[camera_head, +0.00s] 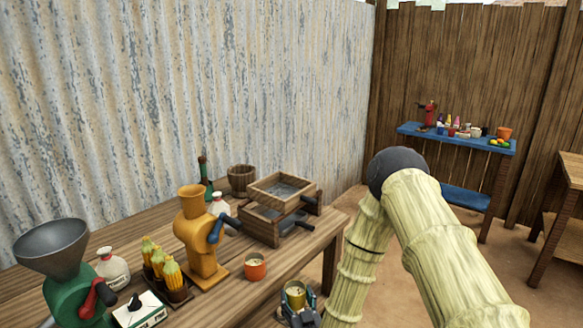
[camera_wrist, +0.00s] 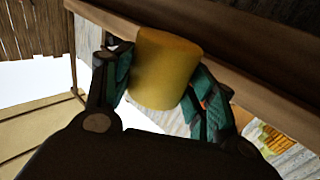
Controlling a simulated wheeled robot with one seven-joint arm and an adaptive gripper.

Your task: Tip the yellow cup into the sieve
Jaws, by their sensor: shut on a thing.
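The yellow cup (camera_head: 295,292) is in my gripper (camera_head: 298,308), low in the head view, off the front edge of the wooden table. It looks upright there, with pale contents showing at its mouth. In the wrist view the yellow cup (camera_wrist: 163,70) sits between both fingers of my gripper (camera_wrist: 160,85), which are shut on it. The sieve (camera_head: 283,188) is a square wooden frame with grey mesh, raised on a wooden stand at the table's right end. My gripper is apart from the sieve, nearer the camera.
An orange cup (camera_head: 255,266) with pale contents stands on the table (camera_head: 225,297) near its front edge. An orange grinder (camera_head: 200,235), a wooden bucket (camera_head: 241,178), a bottle (camera_head: 203,172) and a green grinder (camera_head: 65,270) stand along the table. A blue shelf (camera_head: 460,140) is farther back.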

